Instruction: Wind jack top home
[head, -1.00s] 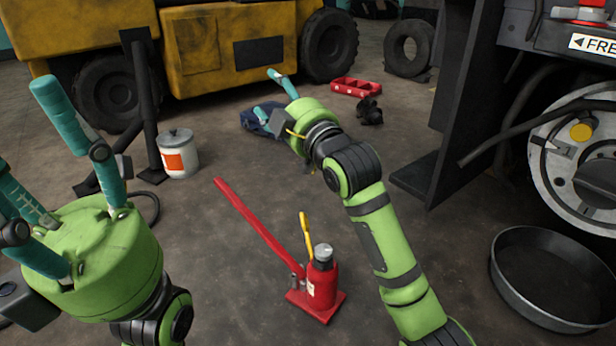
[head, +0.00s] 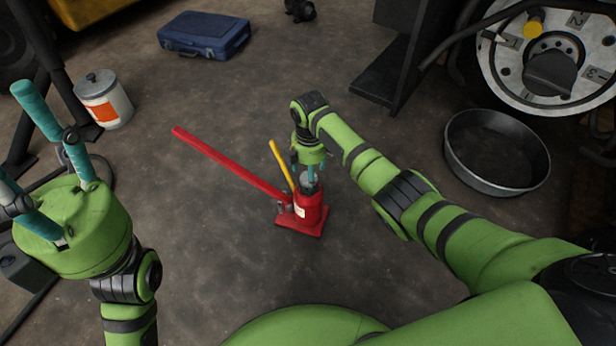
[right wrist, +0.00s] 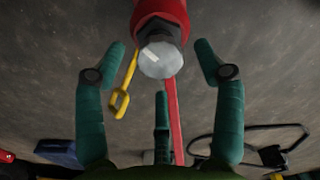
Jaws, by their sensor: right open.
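The red bottle jack (head: 311,212) stands upright on the floor in the middle of the head view, its long red handle (head: 225,160) slanting up left. Its grey top (head: 310,183) appears in the right wrist view as a pale faceted screw head (right wrist: 160,60). My right gripper (head: 307,165) is over the jack, pointing down. In the right wrist view, its open teal fingers (right wrist: 158,52) spread around the screw head with visible gaps on both sides. My left gripper (head: 42,150) is open and empty at the left, away from the jack.
A yellow lever (head: 281,165) rises close beside the jack top, near my right fingers. A round black pan (head: 497,180) lies to the right. A paint can (head: 104,100) and a blue case (head: 205,35) stand further back.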

